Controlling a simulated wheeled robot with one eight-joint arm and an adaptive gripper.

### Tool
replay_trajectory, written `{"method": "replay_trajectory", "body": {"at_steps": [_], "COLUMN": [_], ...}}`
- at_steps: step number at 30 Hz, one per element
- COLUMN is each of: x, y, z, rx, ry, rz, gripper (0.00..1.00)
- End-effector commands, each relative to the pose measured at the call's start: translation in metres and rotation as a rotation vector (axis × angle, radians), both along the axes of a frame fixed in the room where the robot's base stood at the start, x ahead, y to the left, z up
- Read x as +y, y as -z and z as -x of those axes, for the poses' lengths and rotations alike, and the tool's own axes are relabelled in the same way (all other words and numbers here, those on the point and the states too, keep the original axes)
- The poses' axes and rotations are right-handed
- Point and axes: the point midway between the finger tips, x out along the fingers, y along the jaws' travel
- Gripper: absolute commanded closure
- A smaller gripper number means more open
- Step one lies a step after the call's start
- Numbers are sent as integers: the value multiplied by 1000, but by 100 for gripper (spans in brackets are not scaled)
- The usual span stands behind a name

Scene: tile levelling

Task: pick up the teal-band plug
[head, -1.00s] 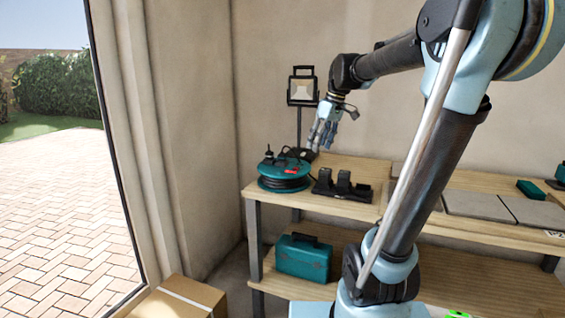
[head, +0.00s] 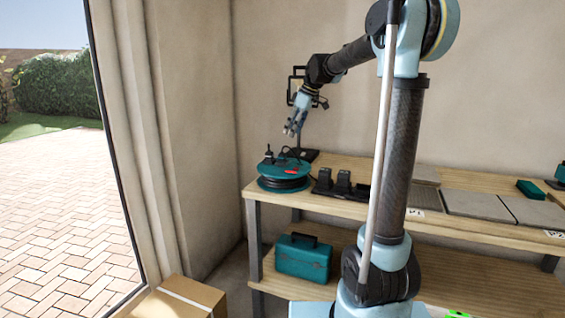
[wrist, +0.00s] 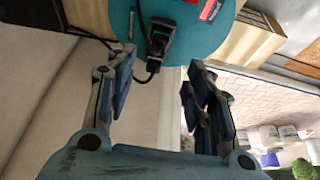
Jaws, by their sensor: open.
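A black plug (head: 268,153) stands on top of the teal cable reel (head: 286,168) at the left end of the bench. In the wrist view the plug (wrist: 159,38) is at the top, just beyond my fingertips, with a dark cable by it. I cannot make out a teal band on it. My gripper (head: 294,127) is open and empty, above the reel and a little right of the plug, pointing down. In the wrist view its two fingers (wrist: 161,66) are spread, with the plug roughly between their lines and apart from them.
A black charger stand (head: 340,183) sits right of the reel. A work lamp (head: 298,90) stands behind my gripper. Grey tiles (head: 478,205) lie farther right on the bench. A teal toolbox (head: 303,258) is on the lower shelf, and a cardboard box (head: 190,298) stands at the front left.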

Motion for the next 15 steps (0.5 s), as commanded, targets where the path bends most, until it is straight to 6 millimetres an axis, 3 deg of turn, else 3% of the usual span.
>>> {"method": "replay_trajectory", "body": {"at_steps": [9,15], "x": [19,23], "y": [48,60], "z": [-7,-8], "rx": [0,-1], "ry": [0,0], "rz": [0,0], "gripper": [52,52]}}
